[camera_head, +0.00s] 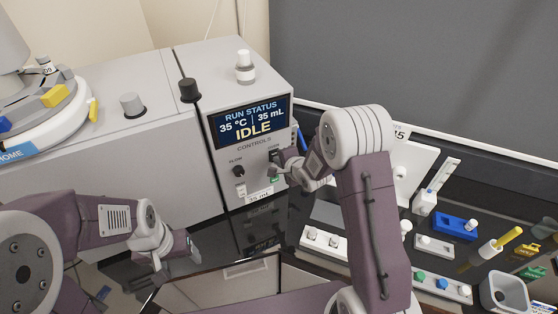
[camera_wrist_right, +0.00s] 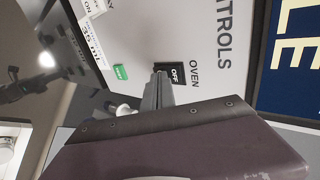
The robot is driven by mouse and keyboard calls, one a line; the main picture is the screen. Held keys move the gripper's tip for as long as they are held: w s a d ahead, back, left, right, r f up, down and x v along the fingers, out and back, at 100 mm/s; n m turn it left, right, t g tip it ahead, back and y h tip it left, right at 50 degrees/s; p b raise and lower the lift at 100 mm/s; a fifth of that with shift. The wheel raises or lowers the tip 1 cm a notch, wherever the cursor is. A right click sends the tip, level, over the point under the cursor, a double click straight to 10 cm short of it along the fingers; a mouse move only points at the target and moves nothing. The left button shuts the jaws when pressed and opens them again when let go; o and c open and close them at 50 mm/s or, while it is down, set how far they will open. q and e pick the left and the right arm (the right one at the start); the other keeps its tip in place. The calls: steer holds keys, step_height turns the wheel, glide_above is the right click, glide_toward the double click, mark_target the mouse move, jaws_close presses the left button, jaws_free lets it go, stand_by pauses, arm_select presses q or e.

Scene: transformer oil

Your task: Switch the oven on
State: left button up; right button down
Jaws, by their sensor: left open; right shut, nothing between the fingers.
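The oven switch (camera_wrist_right: 177,70) is a black rocker on the grey control panel, next to the word OVEN, and its visible face reads OFF. In the head view my right gripper (camera_head: 280,166) is at the panel and partly covers the switch area. In the right wrist view the right gripper (camera_wrist_right: 160,80) is shut and empty, with its fingertips at the switch's edge. I cannot tell whether they touch it. My left gripper (camera_head: 190,247) is open and empty, low in front of the machine. The display (camera_head: 250,121) reads RUN STATUS, 35 °C, 35 mL, IDLE.
A black FLOW knob (camera_head: 238,171) sits left of the switch. A green button (camera_wrist_right: 120,72) is close by on the panel. A capped bottle (camera_head: 245,68) stands on the machine. Racks, a blue holder (camera_head: 456,226) and a grey cup (camera_head: 504,293) crowd the bench at right.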

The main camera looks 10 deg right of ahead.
steer(key=shift+w+r+p, duration=0.15)
steer(key=shift+r+p, duration=0.65)
steer(key=shift+r, duration=0.05)
